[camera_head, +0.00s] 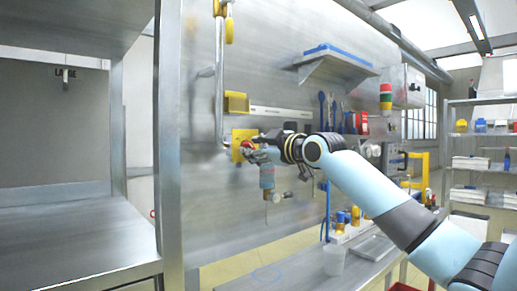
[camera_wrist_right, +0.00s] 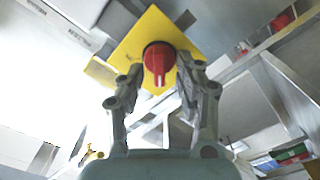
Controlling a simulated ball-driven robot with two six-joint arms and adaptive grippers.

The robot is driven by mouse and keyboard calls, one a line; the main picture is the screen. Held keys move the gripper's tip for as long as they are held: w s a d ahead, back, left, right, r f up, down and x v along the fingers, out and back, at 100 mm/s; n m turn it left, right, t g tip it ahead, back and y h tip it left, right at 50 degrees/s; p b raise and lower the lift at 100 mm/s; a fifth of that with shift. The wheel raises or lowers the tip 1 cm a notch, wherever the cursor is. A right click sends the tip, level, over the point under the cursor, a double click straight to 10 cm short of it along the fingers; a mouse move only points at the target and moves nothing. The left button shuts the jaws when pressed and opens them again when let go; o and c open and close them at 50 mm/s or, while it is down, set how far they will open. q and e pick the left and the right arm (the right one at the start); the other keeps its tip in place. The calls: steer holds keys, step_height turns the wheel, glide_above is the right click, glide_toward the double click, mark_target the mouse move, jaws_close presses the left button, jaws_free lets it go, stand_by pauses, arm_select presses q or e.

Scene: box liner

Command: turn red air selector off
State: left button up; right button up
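The red air selector (camera_wrist_right: 158,62) is a round red knob with a raised grip bar, on a yellow square plate (camera_wrist_right: 125,45). In the right wrist view the bar points down toward my palm. In the head view the yellow plate (camera_head: 238,136) is on the steel panel, and the red selector (camera_head: 247,146) is partly hidden by my gripper. My right gripper (camera_wrist_right: 160,72) is open, with one finger on each side of the knob and the tips close to it. I cannot tell whether they touch. My left gripper is not in view.
A vertical pipe (camera_head: 219,90) and a yellow block (camera_head: 237,102) are close above the plate. A small shelf (camera_head: 338,67) projects to the right. A steel cabinet post (camera_head: 170,150) stands left.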

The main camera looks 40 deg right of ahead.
steer(key=s, duration=0.7)
steer(key=shift+d, duration=0.25)
